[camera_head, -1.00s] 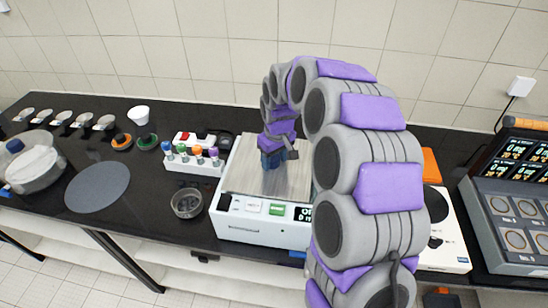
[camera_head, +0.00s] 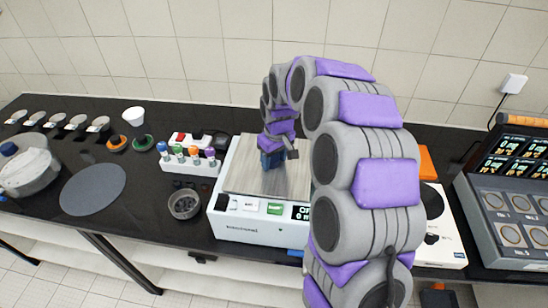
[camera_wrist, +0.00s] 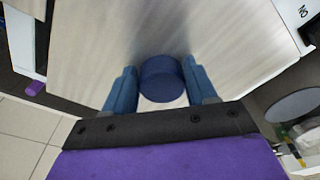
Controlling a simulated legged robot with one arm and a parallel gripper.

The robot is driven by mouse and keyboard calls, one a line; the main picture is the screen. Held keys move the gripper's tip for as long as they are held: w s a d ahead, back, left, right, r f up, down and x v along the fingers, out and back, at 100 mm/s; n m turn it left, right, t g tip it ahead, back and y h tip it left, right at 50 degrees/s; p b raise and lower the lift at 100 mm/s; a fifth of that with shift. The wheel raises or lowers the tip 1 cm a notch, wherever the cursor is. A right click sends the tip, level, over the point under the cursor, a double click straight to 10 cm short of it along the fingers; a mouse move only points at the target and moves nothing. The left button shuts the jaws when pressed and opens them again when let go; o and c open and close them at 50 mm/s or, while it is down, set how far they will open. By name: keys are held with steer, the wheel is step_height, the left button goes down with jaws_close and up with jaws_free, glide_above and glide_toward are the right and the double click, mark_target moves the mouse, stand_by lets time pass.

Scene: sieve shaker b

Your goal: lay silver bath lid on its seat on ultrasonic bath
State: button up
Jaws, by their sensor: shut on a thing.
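The silver bath lid (camera_head: 245,180) is a flat brushed-metal plate across the top of the white ultrasonic bath (camera_head: 262,232). My gripper (camera_head: 272,158) is over the lid's middle, blue fingers pointing down. In the wrist view my gripper (camera_wrist: 160,78) has a finger on each side of the round dark-blue knob (camera_wrist: 161,82) and is shut on it. The lid's plate (camera_wrist: 110,40) fills much of that view. My arm hides the lid's right side in the head view. I cannot tell whether the lid touches the seat all round.
A white rack (camera_head: 190,165) with colored-top bottles stands left of the bath, with a small dark bowl (camera_head: 185,204) in front of it. A grey disc (camera_head: 93,188) lies further left. A white device (camera_head: 447,235) and a console (camera_head: 515,210) stand at right.

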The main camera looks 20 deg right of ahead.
steer(key=shift+a+f, duration=0.2)
steer(key=shift+a, duration=0.1)
stand_by(0.4)
steer(key=o, duration=1.6)
steer(key=shift+r, duration=0.1)
steer(key=shift+r+p, duration=1.6)
steer(key=shift+r, duration=1.8)
steer(key=s+m+g+b, duration=0.3)
steer(key=s+m, duration=0.1)
steer(key=s, duration=3.5)
steer(key=shift+s+a+r, duration=0.35)
steer(key=shift+r, duration=0.1)
